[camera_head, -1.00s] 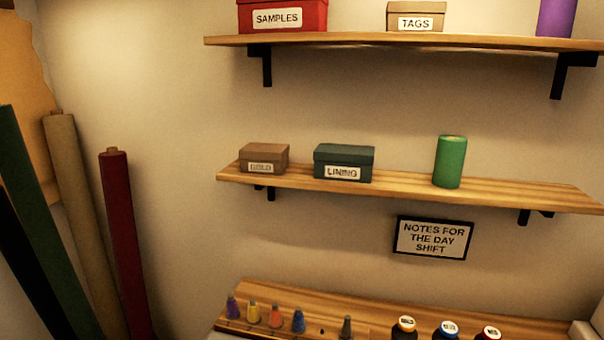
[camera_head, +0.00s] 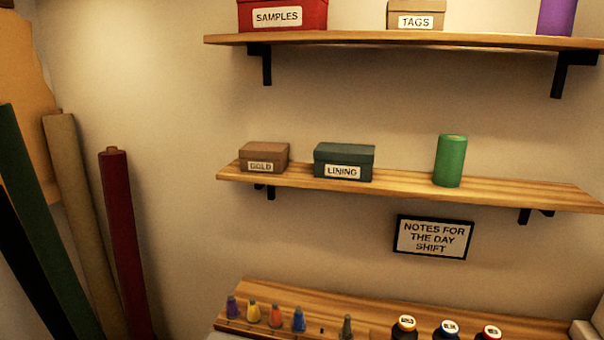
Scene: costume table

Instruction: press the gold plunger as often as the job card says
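No gold plunger can be made out in the head view. A framed sign (camera_head: 433,238) on the wall reads "NOTES FOR THE DAY SHIFT"; no number of presses shows on it, and no job card is seen. A small brown box (camera_head: 264,157) labelled "GOLD" sits on the lower shelf. Neither of my grippers is in view.
The lower shelf (camera_head: 400,188) also holds a dark box (camera_head: 344,161) labelled "LINING" and a green cylinder (camera_head: 450,160). Below, a wooden rack (camera_head: 380,305) holds several small cones and bottles with coloured caps (camera_head: 449,329). Fabric rolls (camera_head: 125,240) lean at left.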

